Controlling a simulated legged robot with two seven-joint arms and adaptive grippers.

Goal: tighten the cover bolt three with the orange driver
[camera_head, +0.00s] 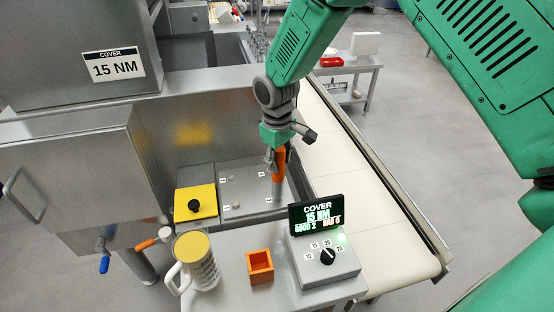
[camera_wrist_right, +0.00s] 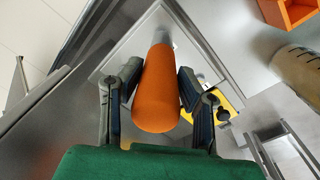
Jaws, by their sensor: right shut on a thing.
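My right gripper (camera_head: 277,152) is shut on the orange driver (camera_head: 279,170) and holds it upright, shaft down, over the right part of the grey cover plate (camera_head: 246,194). In the right wrist view the gripper (camera_wrist_right: 152,90) has a finger on each side of the driver's orange handle (camera_wrist_right: 158,92). The driver's lower end is near the plate's right edge; I cannot tell whether it touches a bolt. Bolts and small labels show on the plate, one bolt (camera_head: 233,178) at its upper left. The torque display (camera_head: 316,215) reads COVER, 15 NM. My left gripper is out of view.
An orange open box (camera_head: 260,267) and a yellow-topped jug (camera_head: 203,272) stand at the front. A yellow plate with a black knob (camera_head: 195,205) lies left of the cover. A COVER 15 NM sign (camera_head: 113,65) is on the machine. A pale conveyor (camera_head: 372,217) runs along the right.

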